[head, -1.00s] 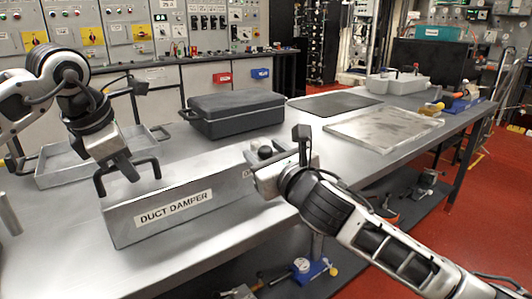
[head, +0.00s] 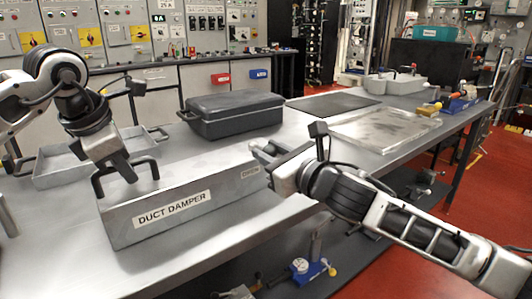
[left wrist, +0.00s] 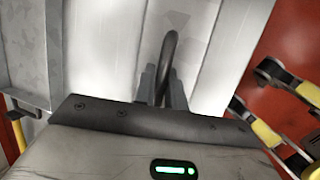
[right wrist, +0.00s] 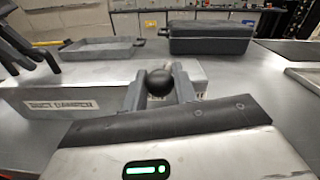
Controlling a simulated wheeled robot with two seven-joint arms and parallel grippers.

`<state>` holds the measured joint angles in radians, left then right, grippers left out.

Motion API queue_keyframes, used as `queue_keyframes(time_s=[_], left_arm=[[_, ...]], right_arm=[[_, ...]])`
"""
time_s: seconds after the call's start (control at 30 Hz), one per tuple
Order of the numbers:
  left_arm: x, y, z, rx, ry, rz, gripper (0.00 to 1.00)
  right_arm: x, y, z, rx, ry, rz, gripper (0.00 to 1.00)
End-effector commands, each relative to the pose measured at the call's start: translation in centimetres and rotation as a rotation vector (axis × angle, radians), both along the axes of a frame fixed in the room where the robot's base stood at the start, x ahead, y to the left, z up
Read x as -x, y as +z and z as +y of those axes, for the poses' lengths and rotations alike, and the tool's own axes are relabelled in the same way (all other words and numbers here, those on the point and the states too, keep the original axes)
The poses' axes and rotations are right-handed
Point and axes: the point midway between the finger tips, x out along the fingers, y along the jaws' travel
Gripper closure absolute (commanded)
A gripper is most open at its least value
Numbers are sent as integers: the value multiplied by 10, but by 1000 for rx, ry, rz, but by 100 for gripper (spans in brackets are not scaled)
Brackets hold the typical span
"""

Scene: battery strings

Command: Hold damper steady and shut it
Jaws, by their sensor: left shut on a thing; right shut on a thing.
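The duct damper (head: 205,205) is a long grey metal box with a "DUCT DAMPER" label, lying on the workbench. Its dark bar handle (head: 153,168) stands on top near the left end. My left gripper (head: 126,176) is shut on this handle, which also shows between the fingers in the left wrist view (left wrist: 170,50). My right gripper (right wrist: 160,88) is shut on a black ball knob (right wrist: 159,82) at the damper's right end. In the head view the right fingers hide most of the knob. A small label, seemingly "OPEN", shows beside the right fingers.
A dark grey lidded case (head: 235,114) stands behind the damper. A shallow metal tray (head: 60,172) lies behind my left gripper. A flat metal plate (head: 385,130) and a black mat (head: 333,104) lie on the right part of the bench (head: 205,262).

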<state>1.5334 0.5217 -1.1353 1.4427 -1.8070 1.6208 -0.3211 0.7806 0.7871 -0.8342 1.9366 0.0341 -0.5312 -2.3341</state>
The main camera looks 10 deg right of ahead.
Motion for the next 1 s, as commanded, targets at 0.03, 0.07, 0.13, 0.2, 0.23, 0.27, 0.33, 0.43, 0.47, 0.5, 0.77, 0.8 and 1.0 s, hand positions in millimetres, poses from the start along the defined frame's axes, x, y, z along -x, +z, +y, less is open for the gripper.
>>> queue_keyframes(time_s=[0.03,0.07,0.13,0.2,0.23,0.27,0.33,0.43,0.47,0.5,0.77,0.8,1.0], left_arm=[[3,-9,0,-10,-4,21,100],[3,-9,0,-10,-4,21,100],[3,-9,0,-10,-4,21,100],[3,-9,0,-10,-4,21,100],[3,-9,0,-10,-4,21,100],[3,-9,0,-9,-3,21,100],[3,-9,0,-10,-4,21,100],[3,-9,0,-9,-3,21,100],[3,-9,0,-9,-3,21,100],[3,-9,0,-9,-3,21,100],[2,-9,0,-10,-2,21,100],[2,-9,0,-10,-2,21,100],[2,-9,1,-10,-2,21,100]], right_arm=[[-3,0,-8,10,30,-2,100],[-3,0,-10,10,55,-1,100],[-5,1,-15,11,119,-2,100],[-8,1,-21,9,183,-2,100],[-9,1,-24,8,210,-2,100],[-11,2,-26,6,237,-5,100],[-14,3,-31,4,301,-6,100],[-19,3,-38,-2,394,-10,100],[-20,3,-40,-4,423,-8,100],[-22,3,-41,-2,462,-10,100],[-34,3,-51,-1,666,-4,100],[-36,3,-53,-2,689,-4,100],[-42,5,-57,2,783,-9,100]])
